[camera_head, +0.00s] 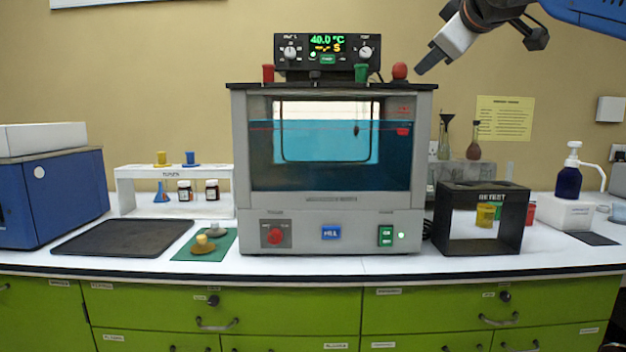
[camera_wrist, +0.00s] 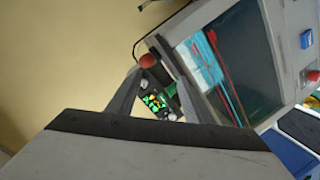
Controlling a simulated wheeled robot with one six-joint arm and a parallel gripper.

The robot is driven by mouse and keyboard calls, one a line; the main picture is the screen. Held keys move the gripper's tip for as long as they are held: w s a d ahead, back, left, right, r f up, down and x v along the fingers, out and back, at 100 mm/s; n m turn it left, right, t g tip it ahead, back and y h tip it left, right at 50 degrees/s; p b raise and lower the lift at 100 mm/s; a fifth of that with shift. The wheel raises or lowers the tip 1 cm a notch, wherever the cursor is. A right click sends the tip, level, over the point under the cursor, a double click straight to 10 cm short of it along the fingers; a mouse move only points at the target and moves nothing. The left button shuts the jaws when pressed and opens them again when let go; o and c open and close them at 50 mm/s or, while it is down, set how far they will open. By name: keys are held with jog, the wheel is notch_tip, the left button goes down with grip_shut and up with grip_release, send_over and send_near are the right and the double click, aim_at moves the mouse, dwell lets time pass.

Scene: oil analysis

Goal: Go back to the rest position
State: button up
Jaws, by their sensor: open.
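My gripper (camera_head: 424,66) hangs at the upper right in the head view, angled down to the left, beside and a little to the right of the red knob (camera_head: 400,71) on the bath's lid. In the wrist view my gripper (camera_wrist: 146,58) has its two fingers apart, with nothing held between them. The red knob (camera_wrist: 147,61) shows in line with the gap there, apparently beyond the fingertips. The glass-fronted bath (camera_head: 330,200) stands on the bench with blue liquid inside. Its controller (camera_head: 328,52) on top reads 40.0 °C.
A red stopper (camera_head: 268,73) and a green one (camera_head: 361,73) stand on the lid. A black test rack (camera_head: 455,215) and a pump bottle (camera_head: 569,180) are on the right. A white tube shelf (camera_head: 130,173), blue box (camera_head: 50,200) and dark mat (camera_head: 120,237) are on the left.

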jog(key=s+d+f+m+g, duration=0.1)
jog(key=s+f+m+g, duration=0.2)
jog(key=s+f, duration=0.5)
jog(key=s+d+f+m+g, duration=0.2)
jog(key=s+f, duration=0.7)
jog(key=f, duration=2.3)
jog(key=s+d+f+m+g, duration=0.2)
jog(key=s+f, duration=0.6)
jog(key=f, duration=1.1)
jog(key=m+g, duration=0.2)
jog(key=g, duration=0.1)
jog(key=shift+s+f+m+g, duration=0.25)
jog(key=shift+f+m+g, duration=0.05)
jog(key=shift+f+g, duration=0.1)
